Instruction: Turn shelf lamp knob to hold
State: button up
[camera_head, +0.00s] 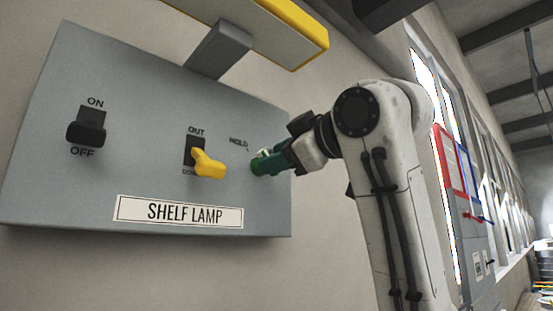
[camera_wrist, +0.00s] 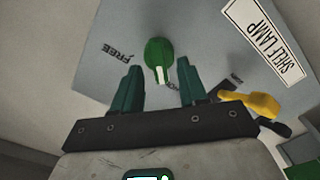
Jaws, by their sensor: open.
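The shelf lamp knob (camera_wrist: 158,50) is round and green with a white pointer mark. In the wrist view the pointer points down the picture, towards my gripper. The word FREE (camera_wrist: 117,54) is printed to its left there. I cannot tell how far the tips are from the panel. The head view shows the knob largely hidden by my gripper.
The grey panel (camera_head: 60,190) carries a SHELF LAMP label (camera_head: 178,212), a yellow OUT/DOWN lever (camera_head: 208,166) close left of the knob, and a black ON/OFF switch (camera_head: 86,127). A yellow-edged lamp (camera_head: 285,35) juts out above. Open room lies to the right.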

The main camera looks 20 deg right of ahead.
jog(key=b+v, duration=0.3)
jog(key=v, duration=0.7)
dwell(0.3)
